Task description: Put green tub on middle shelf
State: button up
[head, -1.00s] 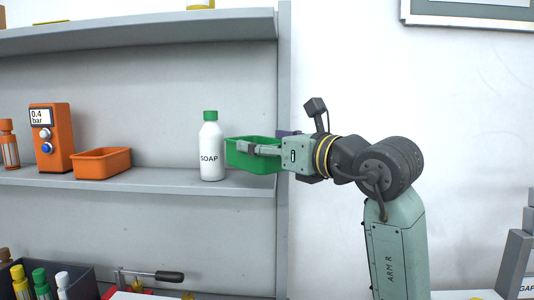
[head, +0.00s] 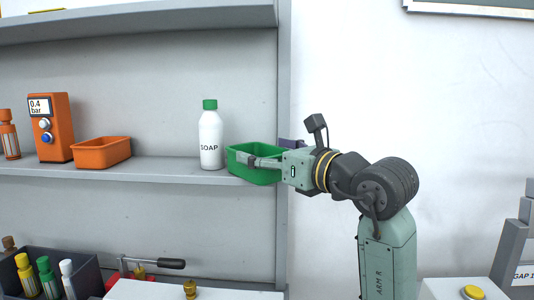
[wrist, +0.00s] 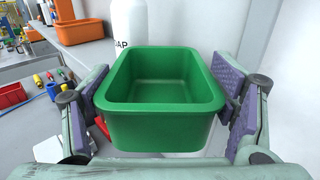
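The green tub (head: 252,171) is empty and roughly level, between the fingers of my gripper (head: 262,158). In the wrist view the tub (wrist: 160,128) fills the middle, with a purple-padded finger against each side; my gripper is shut on it. The middle shelf (head: 150,170) is the grey board carrying the soap bottle. In the head view the tub overlaps the shelf's right end and front edge, its base about as low as that edge. I cannot tell whether it touches the shelf.
A white soap bottle (head: 210,140) with a green cap stands just left of the tub. Further left are an orange bin (head: 102,153) and an orange gauge box (head: 50,128). A grey side panel (head: 284,80) bounds the shelf's right end. Bottles and tools lie below.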

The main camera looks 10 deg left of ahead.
jog(key=shift+o, duration=1)
jog(key=shift+r, duration=0.25)
jog(key=b+v, duration=0.4)
jog(key=v, duration=0.8)
jog(key=shift+c, duration=0.4)
